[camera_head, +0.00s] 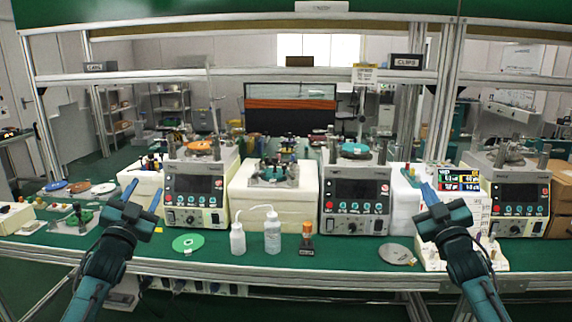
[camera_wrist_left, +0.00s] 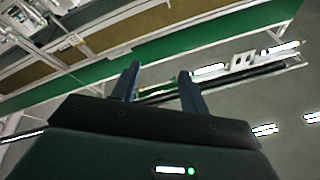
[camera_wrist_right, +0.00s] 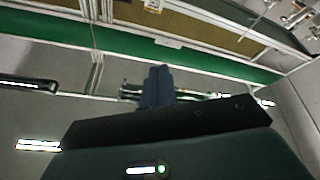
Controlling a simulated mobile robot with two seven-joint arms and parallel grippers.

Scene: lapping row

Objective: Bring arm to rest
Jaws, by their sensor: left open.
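My left gripper (camera_head: 143,192) is raised in front of the left part of the bench, its two fingers apart with nothing between them. In the left wrist view its fingers (camera_wrist_left: 160,82) also stand apart and empty. My right gripper (camera_head: 428,190) is raised in front of the right part of the bench. In the right wrist view its fingers (camera_wrist_right: 158,85) are together, with nothing visible held in them. Both arms come up from the bottom of the head view, and both grippers appear clear of the bench things.
The green bench (camera_head: 340,258) carries two lapping machines (camera_head: 195,200) (camera_head: 355,205) in the middle, another at right (camera_head: 518,205), a white block (camera_head: 268,205), bottles (camera_head: 272,232), a green disc (camera_head: 188,242) and a grey disc (camera_head: 397,254). A metal shelf frame (camera_head: 250,76) spans above.

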